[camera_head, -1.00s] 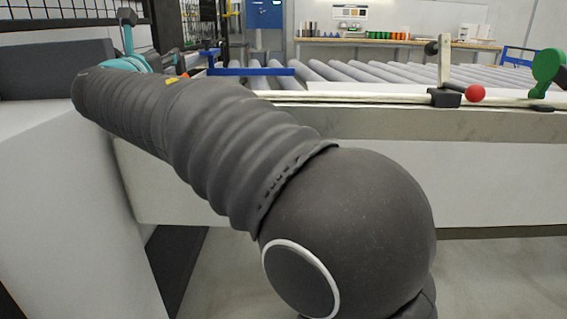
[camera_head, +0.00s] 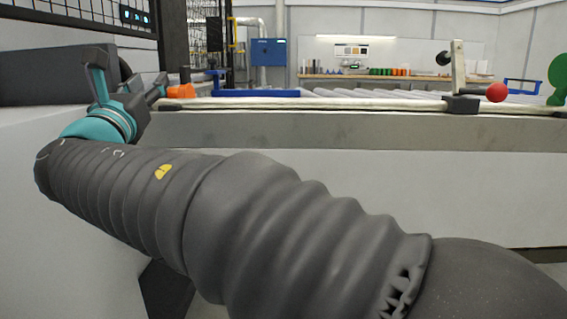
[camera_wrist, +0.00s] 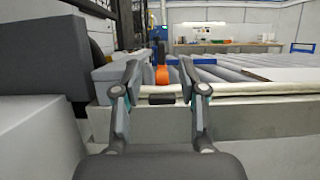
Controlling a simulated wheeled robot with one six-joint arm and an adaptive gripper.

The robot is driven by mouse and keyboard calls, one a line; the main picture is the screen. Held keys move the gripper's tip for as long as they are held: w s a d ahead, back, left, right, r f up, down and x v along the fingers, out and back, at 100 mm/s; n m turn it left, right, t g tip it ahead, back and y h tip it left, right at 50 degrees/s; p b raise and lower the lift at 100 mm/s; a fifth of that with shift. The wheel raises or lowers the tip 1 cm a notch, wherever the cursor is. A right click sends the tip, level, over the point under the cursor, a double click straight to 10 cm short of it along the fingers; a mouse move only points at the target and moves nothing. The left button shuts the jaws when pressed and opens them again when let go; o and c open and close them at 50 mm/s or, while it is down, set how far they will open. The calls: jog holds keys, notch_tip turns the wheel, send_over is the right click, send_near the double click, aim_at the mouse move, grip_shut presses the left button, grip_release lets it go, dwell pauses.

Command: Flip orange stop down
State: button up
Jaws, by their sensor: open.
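The orange stop (camera_head: 181,91) is at the left end of the pale rail in the head view, just right of my gripper (camera_head: 128,82). In the wrist view the orange stop (camera_wrist: 162,76) shows in the gap between the two fingers, beyond them. My gripper (camera_wrist: 160,80) is open, with nothing between its fingers. The fingers point toward the rail, and the stop looks apart from them. The lower part of the stop is hard to make out.
A blue bar (camera_head: 256,93) lies behind the rail (camera_head: 330,104). A pale upright post (camera_head: 458,68) with a red ball (camera_head: 496,92) and a green disc (camera_head: 557,78) stand on the rail at right. A dark grey block (camera_head: 55,72) is at left.

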jog(key=v, duration=0.6)
jog(key=w+d+f+m+g+h, duration=0.1)
jog(key=d+f+m+g, duration=0.2)
jog(key=d, duration=0.5)
jog(key=w+d+f+m+g+h+p, duration=0.1)
jog(key=d+f+m, duration=0.3)
jog(key=d, duration=0.4)
jog(key=w+d+f+m+g+h+p, duration=0.1)
jog(key=d+f+m+g+h, duration=0.2)
jog(key=d, duration=0.5)
jog(key=shift+f+m+g, duration=0.5)
jog(key=shift+m+g, duration=0.3)
